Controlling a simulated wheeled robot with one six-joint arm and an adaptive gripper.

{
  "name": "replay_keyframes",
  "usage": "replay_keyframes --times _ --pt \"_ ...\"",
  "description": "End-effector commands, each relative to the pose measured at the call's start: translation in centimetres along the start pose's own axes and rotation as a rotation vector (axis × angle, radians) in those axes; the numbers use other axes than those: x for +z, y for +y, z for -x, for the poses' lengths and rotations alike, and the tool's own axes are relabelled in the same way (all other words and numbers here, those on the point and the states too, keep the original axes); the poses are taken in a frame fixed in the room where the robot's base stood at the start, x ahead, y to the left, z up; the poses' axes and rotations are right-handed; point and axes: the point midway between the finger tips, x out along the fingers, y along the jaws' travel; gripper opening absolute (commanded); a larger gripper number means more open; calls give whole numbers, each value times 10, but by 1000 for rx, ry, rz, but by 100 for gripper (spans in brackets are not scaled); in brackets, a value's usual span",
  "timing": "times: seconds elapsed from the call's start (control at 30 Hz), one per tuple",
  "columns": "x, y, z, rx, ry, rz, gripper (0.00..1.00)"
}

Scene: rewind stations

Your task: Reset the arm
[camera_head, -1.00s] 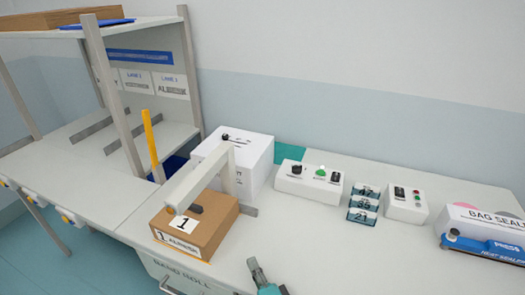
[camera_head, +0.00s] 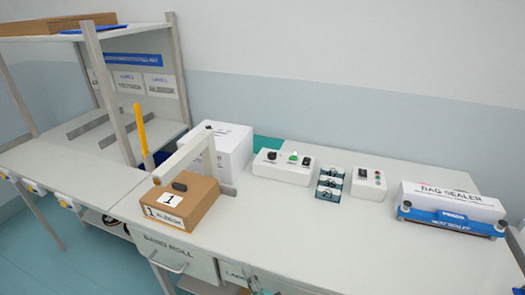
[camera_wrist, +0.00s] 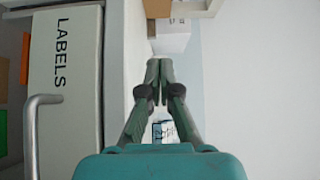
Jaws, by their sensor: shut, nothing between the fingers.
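My gripper (camera_wrist: 159,75) shows in the middle of the wrist view, its two fingers drawn together with nothing between them. In the head view only a small teal part of my arm shows at the bottom edge, in front of the bench, and the fingertips are hard to make out there.
The bench (camera_head: 370,245) holds a brown box (camera_head: 195,206) marked 1, a white box (camera_head: 232,150), a control box (camera_head: 283,167), a smaller button box (camera_head: 369,183) and a bag sealer (camera_head: 452,210). A LABELS drawer (camera_wrist: 65,110) is left in the wrist view. The bench's front right is clear.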

Motion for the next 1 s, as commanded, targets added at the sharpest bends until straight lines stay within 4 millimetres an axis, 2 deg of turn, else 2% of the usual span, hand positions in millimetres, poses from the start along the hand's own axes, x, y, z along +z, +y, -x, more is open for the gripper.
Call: replay_keyframes --times 0.37,0.57,0.67,0.77,1.0 --pt "-14 20 40 29 44 109 0" --pt "-25 33 75 56 79 206 0" --pt "-31 41 99 76 100 274 0" --pt "-38 50 132 106 127 363 0" --pt "-49 60 224 201 185 627 0"
